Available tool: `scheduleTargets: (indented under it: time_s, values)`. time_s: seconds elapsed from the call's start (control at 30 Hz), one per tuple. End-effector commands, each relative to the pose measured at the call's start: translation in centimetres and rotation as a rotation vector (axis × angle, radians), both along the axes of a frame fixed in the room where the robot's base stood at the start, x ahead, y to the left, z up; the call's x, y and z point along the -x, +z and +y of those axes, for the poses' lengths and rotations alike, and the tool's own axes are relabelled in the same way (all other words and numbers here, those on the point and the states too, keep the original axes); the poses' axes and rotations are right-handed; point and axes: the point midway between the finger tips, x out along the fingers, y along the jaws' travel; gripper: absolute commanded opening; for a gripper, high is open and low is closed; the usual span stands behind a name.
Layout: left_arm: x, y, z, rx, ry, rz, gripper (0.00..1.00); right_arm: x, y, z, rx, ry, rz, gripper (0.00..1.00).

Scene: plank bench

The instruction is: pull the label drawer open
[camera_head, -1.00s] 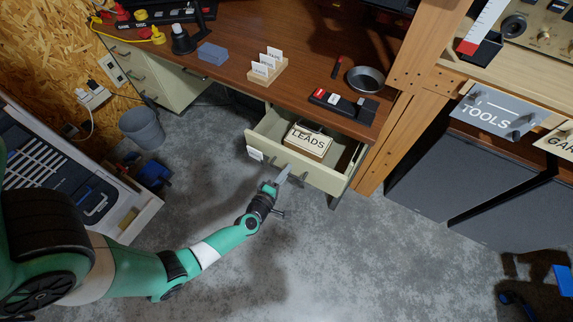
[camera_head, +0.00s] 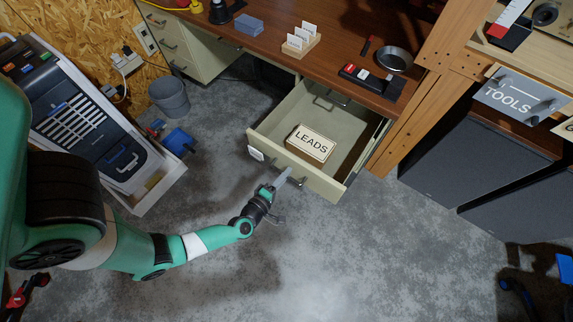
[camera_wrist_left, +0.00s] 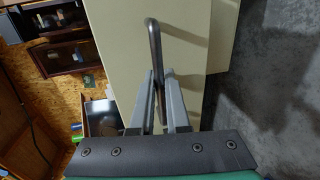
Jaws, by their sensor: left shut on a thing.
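The label drawer (camera_head: 328,187) is a cream drawer under the brown desk, and it stands well out from the desk. A box marked LEADS (camera_head: 311,143) lies inside it. A small white label (camera_head: 256,154) is on the left of its front. My left gripper (camera_head: 283,180) is at the drawer front, shut on the handle. In the left wrist view the dark bar handle (camera_wrist_left: 154,50) runs between the two grey fingers (camera_wrist_left: 159,105), with the cream drawer front behind it. My right gripper is not in view.
The desk top (camera_head: 335,50) holds a metal bowl (camera_head: 394,60) and a card holder (camera_head: 301,42). A grey bin (camera_head: 170,98) and a blue object (camera_head: 178,141) are on the floor at left. The concrete floor in front of the drawer is clear.

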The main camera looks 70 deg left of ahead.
Motion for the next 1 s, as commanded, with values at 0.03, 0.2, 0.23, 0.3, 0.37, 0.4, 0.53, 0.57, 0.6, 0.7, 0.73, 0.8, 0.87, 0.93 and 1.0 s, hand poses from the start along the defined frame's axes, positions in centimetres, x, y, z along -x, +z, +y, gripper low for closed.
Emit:
scheduleTargets:
  time_s: [0.03, 0.2, 0.23, 0.3, 0.37, 0.4, 0.53, 0.57, 0.6, 0.7, 0.73, 0.8, 0.87, 0.93, 1.0]
  values:
    - [0.0, 0.1, 0.0, -0.002, 0.001, -0.002, 0.0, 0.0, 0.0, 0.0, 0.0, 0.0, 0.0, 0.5]
    - [0.0, 0.1, 0.0, -0.002, 0.001, -0.002, 0.0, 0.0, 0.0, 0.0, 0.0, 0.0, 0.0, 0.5]
    - [0.0, 0.1, 0.0, -0.002, 0.001, -0.002, 0.0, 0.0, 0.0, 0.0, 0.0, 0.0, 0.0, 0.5]
    - [0.0, 0.1, 0.0, -0.002, 0.001, -0.002, 0.19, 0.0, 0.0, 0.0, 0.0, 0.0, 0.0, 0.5]
    - [0.0, 0.1, 0.0, -0.001, 0.001, -0.002, 0.25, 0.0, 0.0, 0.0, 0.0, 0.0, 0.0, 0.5]
    - [0.0, 0.1, 0.0, -0.001, 0.001, -0.002, 0.25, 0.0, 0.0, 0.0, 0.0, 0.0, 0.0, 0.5]
    - [0.0, 0.0, 0.0, -0.001, 0.0, -0.001, 0.25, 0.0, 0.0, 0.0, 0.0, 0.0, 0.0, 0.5]
    - [0.0, 0.0, 0.0, -0.001, 0.0, -0.001, 0.25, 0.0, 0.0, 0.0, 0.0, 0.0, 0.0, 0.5]
    - [0.0, 0.0, 0.0, -0.001, 0.0, -0.001, 0.25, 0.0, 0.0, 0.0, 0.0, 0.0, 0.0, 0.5]
    - [0.3, 0.2, -0.3, 0.001, -0.002, 0.001, 0.25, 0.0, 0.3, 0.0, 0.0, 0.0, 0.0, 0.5]
    - [0.5, 0.2, -0.5, 0.002, -0.003, 0.001, 0.25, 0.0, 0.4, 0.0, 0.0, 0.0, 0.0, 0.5]
    - [1.2, 0.5, -1.0, 0.003, -0.005, 0.002, 0.25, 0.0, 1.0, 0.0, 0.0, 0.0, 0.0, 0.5]
    - [2.2, 0.9, -1.7, 0.001, -0.007, 0.004, 0.25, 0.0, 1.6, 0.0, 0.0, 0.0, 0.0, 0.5]
    - [3.1, 1.2, -2.5, 0.001, -0.01, 0.002, 0.25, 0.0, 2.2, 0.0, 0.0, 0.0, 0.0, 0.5]
    - [4.2, 1.5, -3.3, 0.0, -0.01, 0.002, 0.25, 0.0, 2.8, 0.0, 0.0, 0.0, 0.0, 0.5]
